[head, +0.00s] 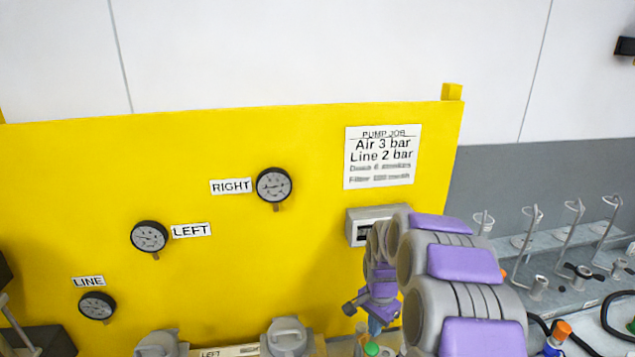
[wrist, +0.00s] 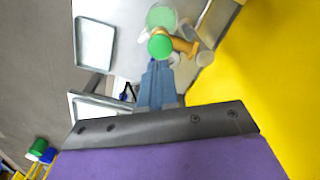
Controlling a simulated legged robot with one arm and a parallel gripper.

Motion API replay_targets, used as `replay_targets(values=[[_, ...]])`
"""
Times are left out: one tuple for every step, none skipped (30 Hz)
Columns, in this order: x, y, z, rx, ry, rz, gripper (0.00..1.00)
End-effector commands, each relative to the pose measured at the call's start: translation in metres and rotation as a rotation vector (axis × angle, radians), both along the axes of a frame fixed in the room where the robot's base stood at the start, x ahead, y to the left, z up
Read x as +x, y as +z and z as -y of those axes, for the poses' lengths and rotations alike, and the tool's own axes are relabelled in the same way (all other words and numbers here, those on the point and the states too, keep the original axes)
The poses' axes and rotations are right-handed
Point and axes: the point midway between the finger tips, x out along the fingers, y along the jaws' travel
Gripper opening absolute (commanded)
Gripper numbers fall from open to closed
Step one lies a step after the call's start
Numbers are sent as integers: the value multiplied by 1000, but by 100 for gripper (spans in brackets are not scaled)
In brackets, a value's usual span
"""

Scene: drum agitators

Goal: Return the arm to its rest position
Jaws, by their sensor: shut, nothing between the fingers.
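My arm, grey with purple pads, reaches up in front of the yellow panel (head: 300,240) in the head view. My gripper (head: 376,326) is low at the panel's lower right, partly hidden by my own arm links. In the wrist view my gripper (wrist: 158,66) shows its blue-grey fingers together, with nothing held. Their tips appear close to a green round cap (wrist: 160,45) on a brass fitting (wrist: 184,46); I cannot tell whether they touch. In the head view a green cap (head: 371,348) shows just below the gripper.
The panel carries gauges marked RIGHT (head: 273,185), LEFT (head: 149,236) and LINE (head: 96,306), and a pump job sign (head: 383,157). Several wire hooks (head: 530,222) stand on a grey bench at right. Trays (wrist: 95,44) lie left in the wrist view.

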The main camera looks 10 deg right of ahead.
Motion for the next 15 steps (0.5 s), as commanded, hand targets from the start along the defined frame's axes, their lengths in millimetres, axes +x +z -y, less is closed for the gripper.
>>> replay_targets(values=[[-2, 2, -2, 1, 10, 0, 0], [-5, 4, -4, 2, 20, -1, 0], [-9, 7, -7, 3, 38, -1, 0], [-14, 10, -10, 3, 57, -3, 0], [-19, 14, -14, 5, 77, -4, 0], [-28, 19, -19, 7, 110, -10, 0], [-36, 22, -24, 9, 137, -13, 0], [-43, 27, -28, 10, 165, -15, 0], [-53, 32, -34, 12, 204, -16, 0], [-61, 36, -38, 14, 233, -20, 0], [-70, 39, -43, 16, 262, -24, 0], [-82, 43, -48, 18, 301, -30, 0], [-91, 46, -52, 19, 329, -36, 0], [-99, 49, -55, 19, 356, -39, 0], [-111, 53, -59, 21, 393, -44, 0]])
